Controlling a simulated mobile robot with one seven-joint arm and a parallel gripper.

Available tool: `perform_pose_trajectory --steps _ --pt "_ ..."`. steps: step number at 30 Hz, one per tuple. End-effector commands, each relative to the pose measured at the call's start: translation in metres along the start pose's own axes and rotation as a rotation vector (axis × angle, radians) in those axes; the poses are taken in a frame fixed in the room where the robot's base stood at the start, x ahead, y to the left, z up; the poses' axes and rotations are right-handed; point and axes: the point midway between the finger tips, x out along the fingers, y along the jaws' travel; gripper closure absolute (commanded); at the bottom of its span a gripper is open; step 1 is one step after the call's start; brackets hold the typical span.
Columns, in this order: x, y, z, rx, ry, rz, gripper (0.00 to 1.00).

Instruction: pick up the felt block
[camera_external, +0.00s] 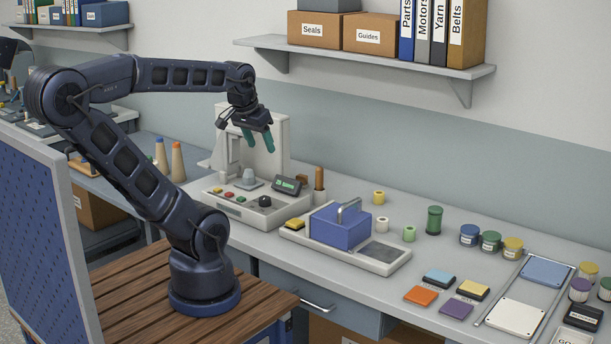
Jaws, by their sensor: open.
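My gripper (259,142) has teal fingers, spread apart and empty, pointing down in the air in front of the white machine. A blue block (338,228) with a grey arched handle sits in a white tray (385,267). A small yellow-topped block (295,223) lies at the tray's left end, beside the blue block. Which of these is the felt block cannot be told for sure. My gripper is above and to the left of both, touching neither. The blue block hides part of the tray.
The white machine (268,130) with its control base (240,205) stands left of the tray. Spools (434,220) stand behind it. Coloured pads (420,295), jars (469,235) and a framed rack (515,317) lie to the right. A loaded shelf (370,56) hangs above.

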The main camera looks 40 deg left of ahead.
Motion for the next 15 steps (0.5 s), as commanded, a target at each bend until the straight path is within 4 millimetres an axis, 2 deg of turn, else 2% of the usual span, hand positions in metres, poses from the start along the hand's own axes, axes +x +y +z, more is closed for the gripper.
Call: perform_pose_trajectory --steps 10,15 --pt "0.0 -0.001 -0.005 0.013 -0.004 -0.002 0.44" --pt "0.003 -0.006 -0.032 0.092 -0.03 -0.013 0.44"
